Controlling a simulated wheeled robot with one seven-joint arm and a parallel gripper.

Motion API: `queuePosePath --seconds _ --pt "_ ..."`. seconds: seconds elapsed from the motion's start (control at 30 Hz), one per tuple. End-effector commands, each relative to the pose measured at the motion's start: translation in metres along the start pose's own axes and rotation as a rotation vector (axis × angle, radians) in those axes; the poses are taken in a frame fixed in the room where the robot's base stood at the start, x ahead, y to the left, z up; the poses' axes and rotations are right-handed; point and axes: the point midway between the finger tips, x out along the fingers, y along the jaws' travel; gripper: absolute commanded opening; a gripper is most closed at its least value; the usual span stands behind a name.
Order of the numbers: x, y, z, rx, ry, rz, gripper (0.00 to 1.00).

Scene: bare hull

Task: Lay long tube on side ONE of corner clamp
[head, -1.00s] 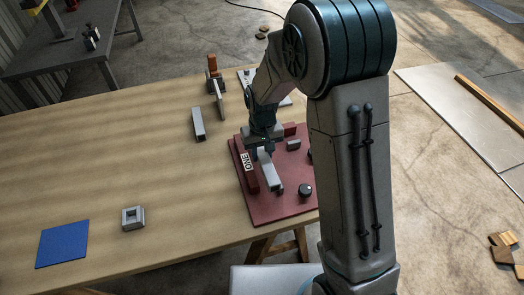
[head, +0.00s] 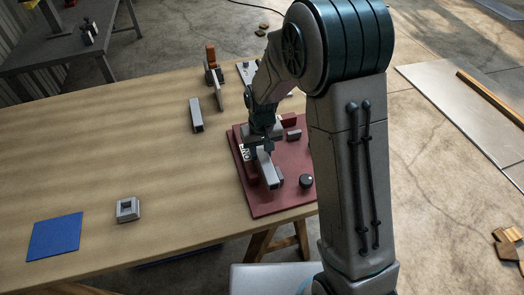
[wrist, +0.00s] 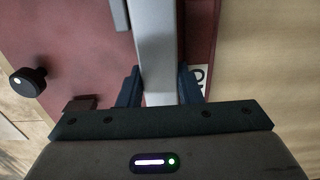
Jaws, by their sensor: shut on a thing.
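The corner clamp is a dark red board (head: 287,205) on the wooden table, with raised red blocks and a white label, partly hidden by my arm. In the wrist view the label (wrist: 199,78) is partly covered by my gripper. My gripper (wrist: 160,88) is shut on a grey square tube (wrist: 152,40), its fingers on either side of it. In the head view the held tube (head: 268,170) lies over the board, beside the labelled block. I cannot tell whether it touches the board. A second grey tube (head: 196,115) lies on the table left of the board.
A black knob (head: 306,181) stands on the board's right part. A small grey square piece (head: 128,209) and a blue mat (head: 55,237) lie at the table's front left. An upright brown-handled tool (head: 212,65) stands at the back. The table's middle left is clear.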

Motion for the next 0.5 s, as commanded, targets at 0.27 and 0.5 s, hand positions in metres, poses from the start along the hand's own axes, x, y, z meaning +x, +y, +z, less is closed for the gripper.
queuePosePath --seconds 0.27,0.5 --pt "0.014 -0.0008 0.0078 -0.003 -0.025 0.002 0.57" --pt "0.0144 -0.0055 0.008 -0.011 -0.025 0.0 0.57"
